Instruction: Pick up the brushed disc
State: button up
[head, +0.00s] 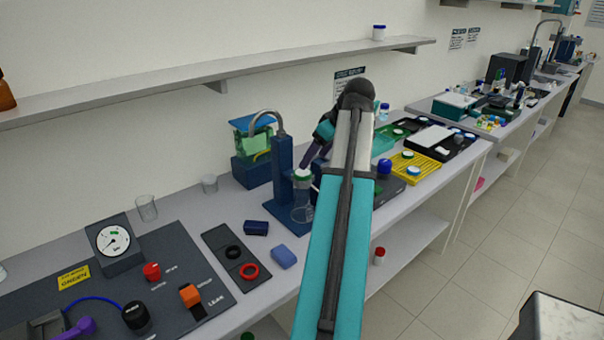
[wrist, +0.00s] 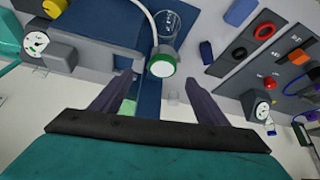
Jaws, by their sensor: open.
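My gripper (wrist: 162,86) is open, with its two dark fingers spread apart and nothing held between them. A round piece with a pale face and green rim (wrist: 162,66) shows just beyond and between the fingertips in the wrist view. In the head view this green-rimmed piece (head: 303,176) is at the blue stand (head: 283,165), above a clear beaker (head: 302,214). I cannot tell for sure whether it is the brushed disc. In the head view one dark finger (head: 312,156) shows close to it, and my arm hides the rest of the gripper.
The blue stand has a curved grey tube on top. Left of it are a small dark blue block (head: 256,228), a light blue block (head: 284,257) and a panel with a gauge (head: 113,240). A yellow rack (head: 415,167) is to the right. A shelf (head: 200,84) runs above.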

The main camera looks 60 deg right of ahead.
aim_at(306, 173)
jog(key=shift+w+f, duration=0.35)
jog(key=shift+f, duration=0.25)
jog(key=shift+a+p+x, duration=0.1)
jog(key=shift+p+x, duration=0.4)
jog(key=shift+x, duration=0.15)
jog(key=shift+a+p+x, duration=0.15)
jog(key=shift+p+x, duration=0.3)
jog(key=shift+x, duration=0.15)
jog(key=shift+p+x, duration=0.3)
jog(key=shift+x, duration=1.05)
jog(key=c, duration=1.1)
jog(key=shift+d+r, duration=0.1)
jog(key=shift+r, duration=0.15)
